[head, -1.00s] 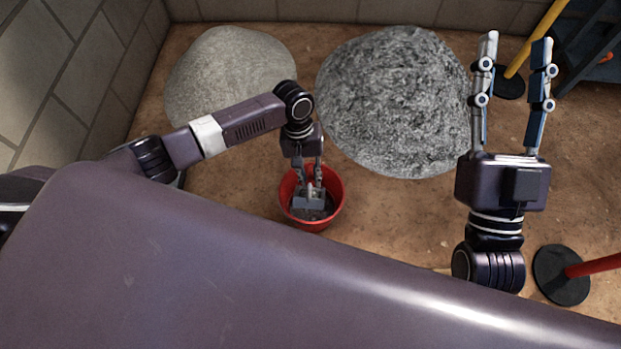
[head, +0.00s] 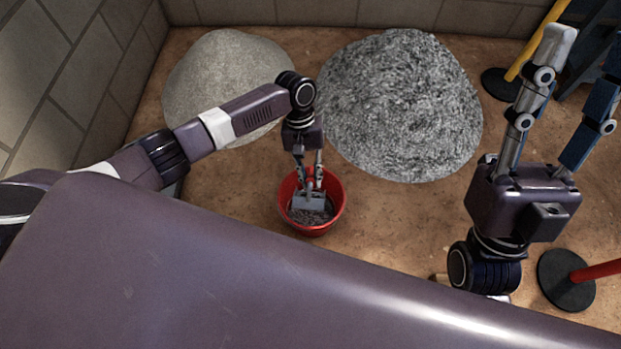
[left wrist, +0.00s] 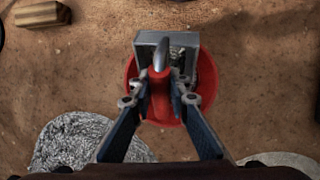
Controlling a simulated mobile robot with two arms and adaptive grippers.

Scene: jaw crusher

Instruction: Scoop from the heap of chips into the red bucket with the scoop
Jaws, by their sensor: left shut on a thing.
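The coarse grey heap of chips (head: 400,105) lies on the ground right of centre in the head view; part of it shows at the lower left in the left wrist view (left wrist: 80,145). The red bucket (head: 338,208) stands in front of it, also in the left wrist view (left wrist: 208,80). My left gripper (head: 309,188) points down over the bucket, shut on the grey scoop (head: 308,201). The scoop (left wrist: 150,42) is at the bucket's mouth. Grey loose material (head: 310,217) shows in the bucket below it. My right gripper (head: 585,50) is raised, open and empty, at the right.
A smoother, paler heap (head: 215,80) lies at the back left. Block walls close the left and back. A post with a black base (head: 567,280) and red bar stands at the right, another with a yellow bar at the back right. A wooden block (left wrist: 42,14) lies on the ground.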

